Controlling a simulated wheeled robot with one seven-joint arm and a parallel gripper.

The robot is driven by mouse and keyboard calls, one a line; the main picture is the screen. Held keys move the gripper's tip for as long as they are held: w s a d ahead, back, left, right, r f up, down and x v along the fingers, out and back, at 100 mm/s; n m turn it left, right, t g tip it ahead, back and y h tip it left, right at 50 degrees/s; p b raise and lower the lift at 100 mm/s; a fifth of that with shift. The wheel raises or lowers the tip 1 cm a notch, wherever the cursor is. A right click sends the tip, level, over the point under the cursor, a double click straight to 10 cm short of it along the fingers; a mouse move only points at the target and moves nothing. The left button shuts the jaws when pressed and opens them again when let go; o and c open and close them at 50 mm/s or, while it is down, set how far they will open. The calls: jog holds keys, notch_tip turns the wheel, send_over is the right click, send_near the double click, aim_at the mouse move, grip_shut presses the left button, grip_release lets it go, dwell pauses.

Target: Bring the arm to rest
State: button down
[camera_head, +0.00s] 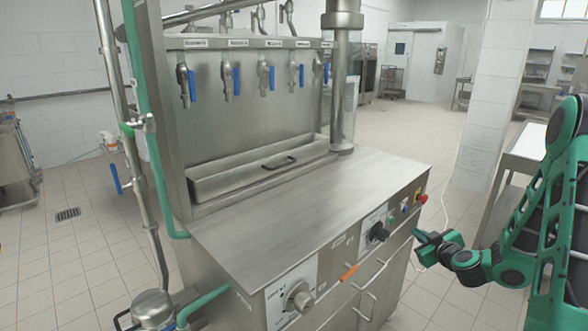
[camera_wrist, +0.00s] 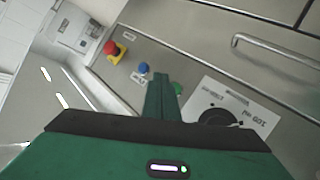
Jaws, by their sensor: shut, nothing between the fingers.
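My gripper (camera_head: 420,244) is at the right in the head view, at the end of my green and black arm. It is shut and empty, and its tip points left toward the front panel of the steel cup filler (camera_head: 300,205). In the wrist view the shut green fingers (camera_wrist: 159,92) stand in front of the panel, near a black knob (camera_wrist: 218,119), a blue button (camera_wrist: 144,68) and a red button (camera_wrist: 111,48). A green button (camera_wrist: 178,88) is partly hidden by the fingers. I cannot tell whether the fingertips touch the panel.
The filler's flat steel top (camera_head: 310,190) is bare. Several taps with blue handles (camera_head: 236,80) hang above a trough (camera_head: 255,172). Door handles (camera_head: 368,302) stick out from the filler's front. A white pillar (camera_head: 490,110) and a table (camera_head: 525,150) stand behind my arm.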

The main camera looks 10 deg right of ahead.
jog(key=s+a+r+g+y, duration=0.2)
jog(key=s+a+r+g, duration=0.2)
jog(key=s+a+g, duration=0.4)
jog(key=s+r+m+g, duration=0.2)
jog(key=s+r+m, duration=0.1)
jog(key=s, duration=0.8)
jog(key=s+r+m+g, duration=0.2)
jog(key=s+r+m, duration=0.1)
jog(key=s, duration=0.9)
jog(key=s+r+m+g+h, duration=0.1)
jog(key=s+m, duration=0.4)
jog(key=s, duration=0.7)
notch_tip(320, 180, up, 2)
jog(key=shift+g, duration=0.7)
jog(key=shift+s+d, duration=0.1)
jog(key=shift+w+f, duration=0.25)
jog(key=shift+w, duration=0.4)
